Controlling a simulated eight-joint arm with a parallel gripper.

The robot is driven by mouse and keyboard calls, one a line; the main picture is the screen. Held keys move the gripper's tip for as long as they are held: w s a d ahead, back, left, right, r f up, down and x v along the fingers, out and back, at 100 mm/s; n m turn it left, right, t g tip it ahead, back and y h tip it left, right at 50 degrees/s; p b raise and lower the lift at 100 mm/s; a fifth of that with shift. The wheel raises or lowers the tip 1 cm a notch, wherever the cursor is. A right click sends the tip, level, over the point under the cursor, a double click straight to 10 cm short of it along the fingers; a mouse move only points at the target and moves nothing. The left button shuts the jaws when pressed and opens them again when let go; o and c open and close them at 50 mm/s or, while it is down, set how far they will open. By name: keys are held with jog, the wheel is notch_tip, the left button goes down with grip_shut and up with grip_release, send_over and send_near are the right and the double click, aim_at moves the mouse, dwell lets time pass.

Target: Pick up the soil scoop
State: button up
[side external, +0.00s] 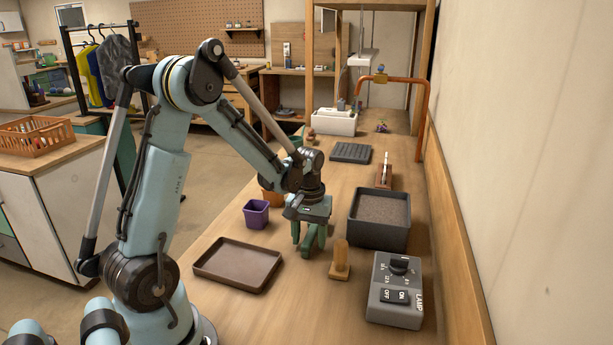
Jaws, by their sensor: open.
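My gripper (308,248) is above the wooden bench, left of the soil box, with its green fingers pointing down. The fingers are spread, and I see nothing clearly held between them. I cannot make out a soil scoop for certain; it may be hidden behind my gripper or arm. A dark grey box (352,230) filled with brown soil (383,209) stands just right of my gripper. A small upright wooden piece on a flat base (341,258) stands in front and to the right of the fingers, apart from them.
A brown tray (238,265) and purple pot (256,214) lie left of my gripper; an orange pot (272,199) is partly hidden behind my arm. A grey lamp switch box (397,290) stands front right. Farther back are a dark ridged tray (351,153) and white sink (334,122).

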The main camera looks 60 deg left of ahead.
jog(key=shift+f, duration=0.2)
grip_shut()
jog(key=shift+r, duration=0.15)
jog(key=shift+r, duration=0.55)
notch_tip(320, 180, up, 3)
jog(key=shift+f, duration=0.2)
jog(key=s+d+r, duration=0.1)
jog(key=d+r, duration=0.6)
jog(key=d, duration=0.4)
jog(key=shift+s+d, duration=0.2)
jog(key=shift+d, duration=0.15)
